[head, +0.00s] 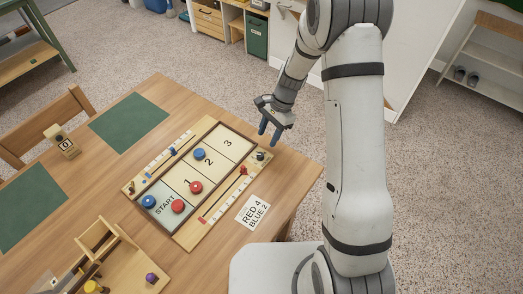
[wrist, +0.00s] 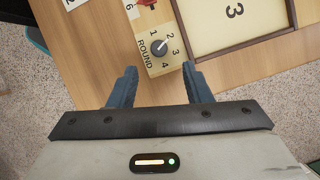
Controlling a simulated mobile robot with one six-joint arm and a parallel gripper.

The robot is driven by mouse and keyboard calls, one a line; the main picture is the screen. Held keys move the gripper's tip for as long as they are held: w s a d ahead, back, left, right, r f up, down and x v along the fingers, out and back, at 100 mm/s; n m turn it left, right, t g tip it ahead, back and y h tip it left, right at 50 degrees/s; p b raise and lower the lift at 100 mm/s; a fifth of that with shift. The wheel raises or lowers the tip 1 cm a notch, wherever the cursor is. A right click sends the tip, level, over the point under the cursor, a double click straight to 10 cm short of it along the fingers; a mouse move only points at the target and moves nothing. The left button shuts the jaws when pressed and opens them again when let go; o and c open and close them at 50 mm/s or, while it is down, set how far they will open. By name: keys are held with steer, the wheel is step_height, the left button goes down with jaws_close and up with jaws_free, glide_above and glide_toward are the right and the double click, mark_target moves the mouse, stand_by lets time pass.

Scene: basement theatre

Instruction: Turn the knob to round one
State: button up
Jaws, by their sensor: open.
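The round knob (wrist: 158,48) is dark grey and sits on a pale wooden plate marked ROUND, with numbers around its upper and right side. A light pointer line on it seems to lean to the upper right, near the 2; it is too small to be sure. In the head view the knob (head: 260,155) is at the right corner of the game board (head: 187,232). My gripper (head: 270,132) is open and empty, above and beyond that corner. In the wrist view its blue-grey fingers (wrist: 158,72) are spread wide, apart from the knob.
The board carries red and blue pucks on START and numbered fields, with scoring strips on both sides. A white card (head: 253,212) reads RED 4, BLUE 2. Green mats (head: 130,123), a small wooden number block (head: 62,141) and a wooden stand (head: 97,238) are on the table (head: 160,98).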

mark_target(260, 154)
steer(key=p+x, duration=0.1)
steer(key=x, duration=0.6)
steer(key=shift+s+a+f, duration=0.1)
steer(key=shift+s+f, duration=0.05)
steer(key=shift+f, duration=0.15)
steer(key=shift+c, duration=0.5)
jaws_close()
